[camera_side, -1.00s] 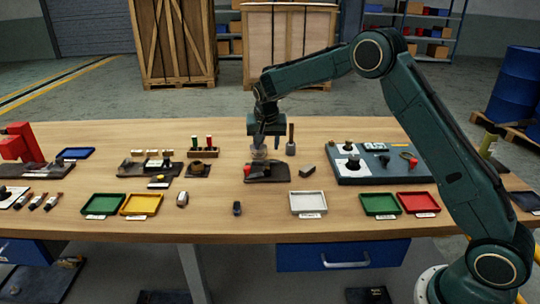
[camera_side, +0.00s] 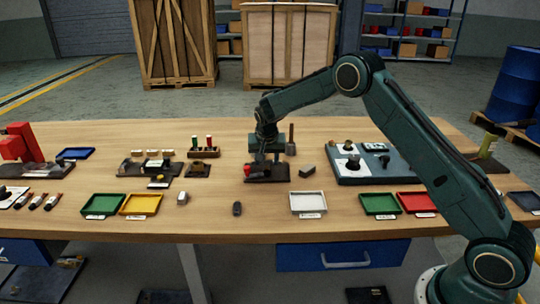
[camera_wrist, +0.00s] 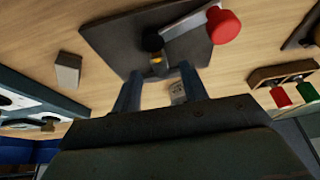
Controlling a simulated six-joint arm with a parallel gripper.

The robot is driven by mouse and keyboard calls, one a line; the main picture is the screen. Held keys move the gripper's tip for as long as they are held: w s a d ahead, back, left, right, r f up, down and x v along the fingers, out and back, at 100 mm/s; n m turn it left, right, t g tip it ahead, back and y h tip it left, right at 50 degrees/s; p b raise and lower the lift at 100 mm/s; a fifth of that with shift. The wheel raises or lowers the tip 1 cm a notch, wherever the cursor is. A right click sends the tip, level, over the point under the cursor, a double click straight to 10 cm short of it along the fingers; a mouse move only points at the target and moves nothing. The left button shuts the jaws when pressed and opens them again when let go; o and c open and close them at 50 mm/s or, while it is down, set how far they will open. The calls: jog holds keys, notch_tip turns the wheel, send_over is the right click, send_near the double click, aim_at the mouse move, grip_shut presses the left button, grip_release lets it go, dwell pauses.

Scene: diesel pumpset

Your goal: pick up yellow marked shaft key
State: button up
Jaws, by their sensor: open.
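My gripper (camera_wrist: 160,78) is open, its two fingers pointing at a dark plate (camera_wrist: 110,38) in the wrist view. A small dark piece with a yellow band (camera_wrist: 157,61), which looks like the yellow marked shaft key, shows between and just beyond the fingertips. I cannot tell whether the fingers touch it. In the side view my gripper (camera_side: 266,162) is low over the same dark plate (camera_side: 280,178) and hides the key there. A red knob (camera_side: 247,170) is at the plate's left end; it also shows in the wrist view (camera_wrist: 223,25).
A grey block (camera_side: 307,170) lies right of the plate, and a dark upright post (camera_side: 291,140) stands behind it. A rack with red and green handles (camera_side: 204,152) is at left. Trays, including a white one (camera_side: 309,201), line the front. Bare wood lies between.

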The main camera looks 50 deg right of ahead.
jog(key=shift+x, duration=1)
jog(key=shift+c, duration=0.2)
grip_shut()
